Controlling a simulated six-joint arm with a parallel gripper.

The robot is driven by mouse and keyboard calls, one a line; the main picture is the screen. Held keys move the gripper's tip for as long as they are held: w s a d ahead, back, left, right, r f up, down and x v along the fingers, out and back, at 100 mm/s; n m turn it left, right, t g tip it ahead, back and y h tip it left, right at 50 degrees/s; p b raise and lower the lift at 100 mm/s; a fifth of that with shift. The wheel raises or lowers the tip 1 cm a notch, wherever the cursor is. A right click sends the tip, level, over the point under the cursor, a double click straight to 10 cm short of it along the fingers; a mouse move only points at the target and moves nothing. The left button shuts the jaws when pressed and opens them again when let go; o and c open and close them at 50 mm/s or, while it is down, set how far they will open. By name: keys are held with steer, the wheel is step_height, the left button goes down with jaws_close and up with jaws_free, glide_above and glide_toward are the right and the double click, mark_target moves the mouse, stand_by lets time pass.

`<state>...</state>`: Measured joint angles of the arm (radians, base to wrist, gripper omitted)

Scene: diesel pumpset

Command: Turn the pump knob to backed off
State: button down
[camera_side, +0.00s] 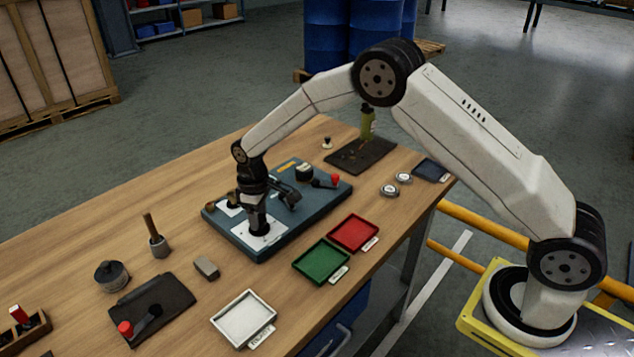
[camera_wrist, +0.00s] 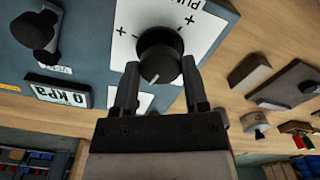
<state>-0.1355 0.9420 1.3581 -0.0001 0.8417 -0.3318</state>
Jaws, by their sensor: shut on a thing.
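The pump knob (camera_wrist: 160,58) is a round black knob with a pale pointer line, on a white label plate (camera_wrist: 196,38) with plus marks and partly hidden lettering. In the wrist view the pointer line is towards the gripper side of the knob. My gripper (camera_wrist: 160,75) is shut on the knob, one finger on each side. In the side view my gripper (camera_side: 258,228) points down at the blue-grey panel (camera_side: 300,224), over the white plate at its near left part, and hides most of the knob.
On the panel are a "0 kPa" display (camera_wrist: 60,95), another black knob (camera_wrist: 36,32) and a red-tipped lever (camera_side: 325,182). Green (camera_side: 321,262), red (camera_side: 353,233) and white (camera_side: 244,318) trays lie in front. A grey block (camera_side: 206,267) lies left of the panel.

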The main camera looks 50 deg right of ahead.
mark_target(260, 218)
steer(key=shift+n, duration=0.6)
steer(key=shift+c, duration=0.5)
jaws_free()
steer(key=shift+r, duration=0.15)
steer(key=shift+r, duration=3.8)
steer(key=shift+s, duration=0.1)
